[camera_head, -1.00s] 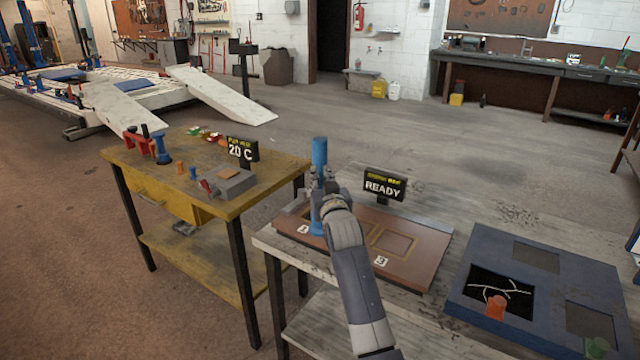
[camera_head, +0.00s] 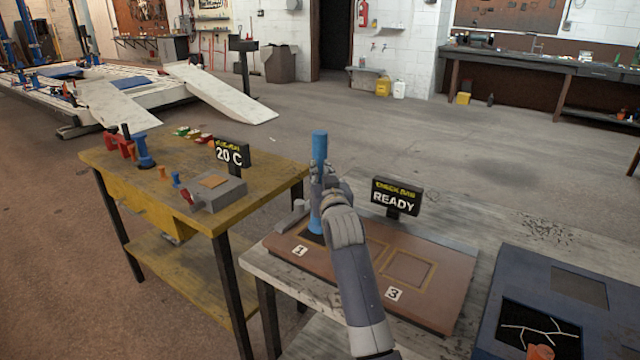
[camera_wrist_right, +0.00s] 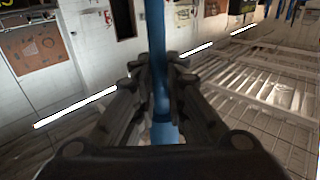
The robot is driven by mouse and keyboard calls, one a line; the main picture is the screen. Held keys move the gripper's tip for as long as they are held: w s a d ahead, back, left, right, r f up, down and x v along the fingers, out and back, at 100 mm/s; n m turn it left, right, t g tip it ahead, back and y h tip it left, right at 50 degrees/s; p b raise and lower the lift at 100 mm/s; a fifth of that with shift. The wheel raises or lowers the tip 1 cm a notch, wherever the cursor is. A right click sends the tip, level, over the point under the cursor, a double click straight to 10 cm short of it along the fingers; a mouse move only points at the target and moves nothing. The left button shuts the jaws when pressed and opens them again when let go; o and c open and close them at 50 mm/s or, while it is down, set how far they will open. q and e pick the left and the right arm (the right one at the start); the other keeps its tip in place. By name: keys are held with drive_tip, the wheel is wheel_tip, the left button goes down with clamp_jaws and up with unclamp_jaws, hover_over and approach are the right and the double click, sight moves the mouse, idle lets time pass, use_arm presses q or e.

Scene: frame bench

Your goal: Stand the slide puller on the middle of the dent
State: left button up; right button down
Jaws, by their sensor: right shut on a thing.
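The slide puller is a tall blue rod (camera_head: 319,150) with a wider lower part, roughly upright over the left part of a brown panel. My right gripper (camera_head: 322,178) is shut around its middle. In the right wrist view the blue shaft (camera_wrist_right: 156,50) runs between the two fingers (camera_wrist_right: 152,92). The puller's foot is at or just above a dark square by label 1; I cannot tell whether it touches. My forearm hides the middle of the brown panel (camera_head: 440,282). I cannot make out a dent for certain. My left gripper is not in view.
A READY sign (camera_head: 396,197) stands behind the panel. A dark blue frame (camera_head: 497,300) with square openings and an orange item (camera_head: 540,352) is at right. A yellow bench (camera_head: 105,160) at left carries a grey block (camera_head: 215,195), a 20 C sign (camera_head: 231,155) and small tools.

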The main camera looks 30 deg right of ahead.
wheel_tip(320, 180, down, 2)
drive_tip(key=shift+w+f+b, duration=0.15)
drive_tip(key=shift+b, duration=0.55)
drive_tip(key=shift+w+d+f, duration=0.15)
drive_tip(key=shift+d+f, duration=0.05)
drive_tip(key=shift+r, duration=0.2)
drive_tip(key=shift+f, duration=0.1)
drive_tip(key=c, duration=1.8)
unclamp_jaws()
drive_tip(key=shift+f, duration=0.25)
drive_tip(key=shift+c, duration=0.2)
drive_tip(key=shift+o, duration=1)
drive_tip(key=shift+a+r, duration=0.1)
drive_tip(key=shift+r, duration=0.15)
use_arm(q)
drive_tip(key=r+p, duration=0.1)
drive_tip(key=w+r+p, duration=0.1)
drive_tip(key=p, duration=0.1)
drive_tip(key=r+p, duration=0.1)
drive_tip(key=p, duration=0.1)
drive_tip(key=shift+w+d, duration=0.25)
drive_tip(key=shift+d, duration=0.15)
use_arm(e)
drive_tip(key=v, duration=1.2)
